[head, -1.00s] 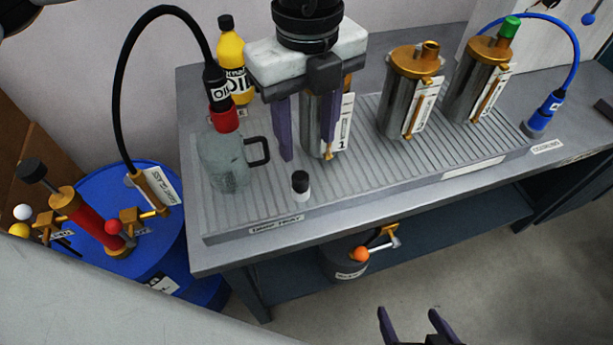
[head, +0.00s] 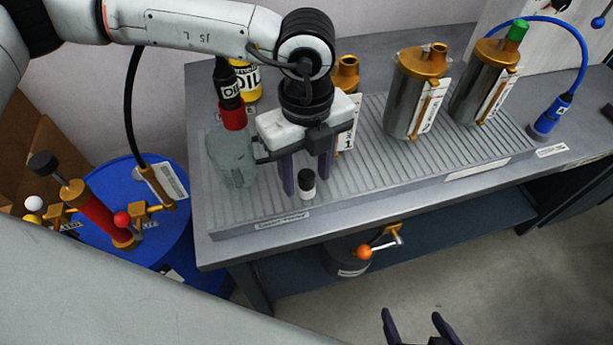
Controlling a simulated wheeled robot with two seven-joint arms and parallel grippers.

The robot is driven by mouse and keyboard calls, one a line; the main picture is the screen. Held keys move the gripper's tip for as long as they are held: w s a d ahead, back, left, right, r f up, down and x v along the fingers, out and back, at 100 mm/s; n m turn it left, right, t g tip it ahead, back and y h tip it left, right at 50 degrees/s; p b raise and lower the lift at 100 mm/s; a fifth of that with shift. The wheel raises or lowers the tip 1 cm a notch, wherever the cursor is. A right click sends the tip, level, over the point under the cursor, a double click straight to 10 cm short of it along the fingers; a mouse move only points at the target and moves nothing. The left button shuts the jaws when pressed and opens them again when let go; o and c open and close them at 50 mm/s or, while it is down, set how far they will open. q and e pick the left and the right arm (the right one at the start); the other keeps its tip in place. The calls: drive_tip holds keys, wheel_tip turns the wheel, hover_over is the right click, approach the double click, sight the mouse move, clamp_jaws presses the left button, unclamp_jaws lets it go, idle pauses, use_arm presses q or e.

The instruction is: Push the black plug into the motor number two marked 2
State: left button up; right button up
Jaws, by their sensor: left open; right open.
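The black plug (head: 307,178), black on top with a white lower part, stands upright on the ribbed tray in the head view. My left gripper (head: 306,174) points down with its fingers open, one to each side of the plug as seen from here. I cannot tell whether they touch it. The middle metal motor (head: 403,95) has a brass top with an open port and a white label; its number is not readable. The motor labelled 1 (head: 347,75) is mostly hidden behind my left gripper. My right gripper (head: 412,322) is open and empty at the bottom edge.
The ribbed tray (head: 400,165) lies on the grey bench. A third motor (head: 486,75) carries a green plug (head: 517,30). A glass jug (head: 232,155) stands left of my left gripper, with an oil bottle (head: 246,80) behind. A blue hose fitting (head: 551,117) stands far right.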

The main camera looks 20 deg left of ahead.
use_arm(q)
drive_tip(key=shift+c, duration=0.6)
clamp_jaws()
drive_tip(key=shift+r, duration=0.15)
